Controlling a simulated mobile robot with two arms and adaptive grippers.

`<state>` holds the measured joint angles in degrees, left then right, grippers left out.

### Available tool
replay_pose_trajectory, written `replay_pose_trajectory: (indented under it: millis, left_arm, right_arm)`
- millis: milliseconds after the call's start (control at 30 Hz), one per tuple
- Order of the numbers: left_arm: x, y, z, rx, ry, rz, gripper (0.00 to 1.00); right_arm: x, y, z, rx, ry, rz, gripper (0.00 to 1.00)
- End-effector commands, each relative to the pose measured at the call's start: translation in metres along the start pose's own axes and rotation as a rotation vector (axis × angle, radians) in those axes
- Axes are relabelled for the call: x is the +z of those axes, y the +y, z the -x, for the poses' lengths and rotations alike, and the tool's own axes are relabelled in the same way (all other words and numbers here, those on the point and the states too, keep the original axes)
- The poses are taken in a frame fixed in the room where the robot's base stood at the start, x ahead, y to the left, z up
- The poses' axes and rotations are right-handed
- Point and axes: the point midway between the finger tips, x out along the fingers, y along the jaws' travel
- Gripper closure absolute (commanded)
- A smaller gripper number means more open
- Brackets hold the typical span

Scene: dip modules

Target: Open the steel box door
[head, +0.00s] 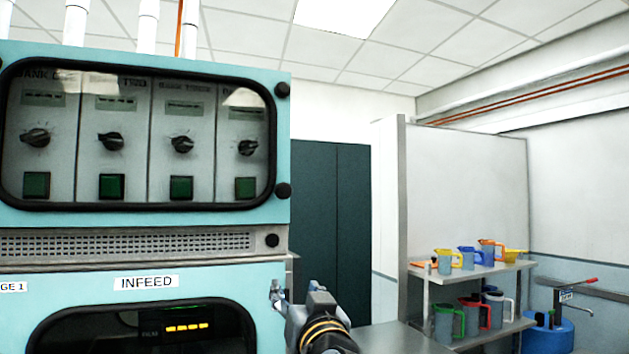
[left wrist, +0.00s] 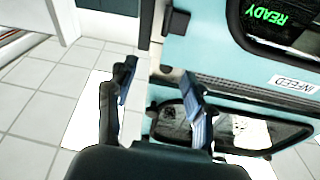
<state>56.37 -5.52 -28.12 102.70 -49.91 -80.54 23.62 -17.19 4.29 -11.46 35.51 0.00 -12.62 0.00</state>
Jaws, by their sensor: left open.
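A teal box front carries an upper windowed panel (head: 150,213) and a lower panel labelled INFEED (head: 230,290) with a dark window. The lower panel also shows in the left wrist view (left wrist: 232,98). I cannot tell for certain which one is the steel box door. My left gripper (head: 296,294) is at the right edge of the INFEED panel in the head view. In the left wrist view my left gripper (left wrist: 158,78) is open, its fingers apart on either side of the box's edge. Contact is unclear. My right gripper is in neither view.
Shelves (head: 480,270) with several coloured jugs stand at the right, beside a blue cylinder (head: 550,336). A dark cabinet (head: 330,210) stands behind. In the left wrist view, tiled floor (left wrist: 55,75) lies clear to the left of the box.

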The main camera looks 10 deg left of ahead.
Motion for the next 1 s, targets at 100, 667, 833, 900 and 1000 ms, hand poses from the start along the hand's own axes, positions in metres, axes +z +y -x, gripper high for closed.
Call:
replay_pose_trajectory:
  millis: [100,667,833,900,1000]
  left_arm:
    - [-0.077,-0.018,0.016,-0.066,0.123,0.07,0.47]
    - [-0.143,-0.034,-0.025,-0.118,0.218,0.093,0.47]
    - [-0.15,-0.039,-0.06,-0.117,0.217,0.093,0.47]
    - [-0.152,-0.04,-0.073,-0.116,0.217,0.093,0.47]
    - [-0.154,-0.042,-0.088,-0.116,0.218,0.094,0.47]
  right_arm:
    - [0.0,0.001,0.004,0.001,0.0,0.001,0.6]
    - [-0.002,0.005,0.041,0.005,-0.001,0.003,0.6]
    - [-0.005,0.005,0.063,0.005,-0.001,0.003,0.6]
    - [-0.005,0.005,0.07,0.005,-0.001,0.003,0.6]
    - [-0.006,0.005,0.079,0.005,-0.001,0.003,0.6]
